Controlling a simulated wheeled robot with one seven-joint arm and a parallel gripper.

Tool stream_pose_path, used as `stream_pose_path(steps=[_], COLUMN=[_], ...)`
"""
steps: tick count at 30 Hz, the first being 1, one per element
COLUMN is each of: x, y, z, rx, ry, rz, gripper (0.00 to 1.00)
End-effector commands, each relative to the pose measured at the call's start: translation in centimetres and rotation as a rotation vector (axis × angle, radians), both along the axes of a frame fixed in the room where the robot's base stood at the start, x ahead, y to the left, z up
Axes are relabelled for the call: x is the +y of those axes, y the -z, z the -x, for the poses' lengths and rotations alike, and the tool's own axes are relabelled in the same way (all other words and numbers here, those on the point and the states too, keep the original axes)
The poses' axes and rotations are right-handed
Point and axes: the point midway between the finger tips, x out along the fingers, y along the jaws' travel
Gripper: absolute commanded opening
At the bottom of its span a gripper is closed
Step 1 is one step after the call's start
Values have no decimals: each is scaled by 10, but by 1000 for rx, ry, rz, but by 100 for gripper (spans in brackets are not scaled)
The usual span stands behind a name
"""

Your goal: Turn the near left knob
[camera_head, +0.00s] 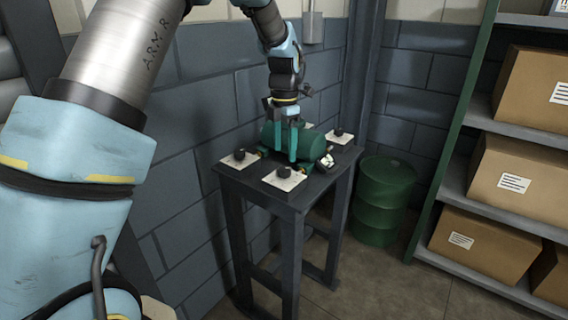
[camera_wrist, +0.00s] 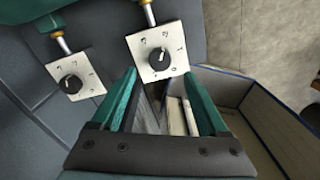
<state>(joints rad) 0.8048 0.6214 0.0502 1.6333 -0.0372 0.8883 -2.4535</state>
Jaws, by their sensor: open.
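Square white plates with black knobs stand around a green casing (camera_head: 314,143) on a dark table. One knob plate is at the table's left corner (camera_head: 239,157), one at the front corner (camera_head: 285,178), and one at the right (camera_head: 340,135). I cannot tell for sure which is the near left knob. My gripper (camera_head: 292,160) points down in front of the casing. In the wrist view, my open gripper (camera_wrist: 160,76) has one numbered knob (camera_wrist: 158,59) between and just beyond its fingertips. A second knob (camera_wrist: 70,84) lies to the left. Nothing is held.
The dark table (camera_head: 262,196) stands by a block wall. A green drum (camera_head: 383,200) is right of it. Shelves with cardboard boxes (camera_head: 515,185) stand farther right. A blue-grey box-like thing (camera_wrist: 284,120) shows at the right in the wrist view.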

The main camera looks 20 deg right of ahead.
Motion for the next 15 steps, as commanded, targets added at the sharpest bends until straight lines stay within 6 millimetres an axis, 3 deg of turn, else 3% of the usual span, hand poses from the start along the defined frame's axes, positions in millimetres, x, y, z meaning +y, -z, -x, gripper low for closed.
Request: stream_pose_path(steps=[7,15], x=[1,0], y=[41,59], z=[0,0], rx=[2,0], ry=[2,1], rz=[-3,0], gripper=[77,77])
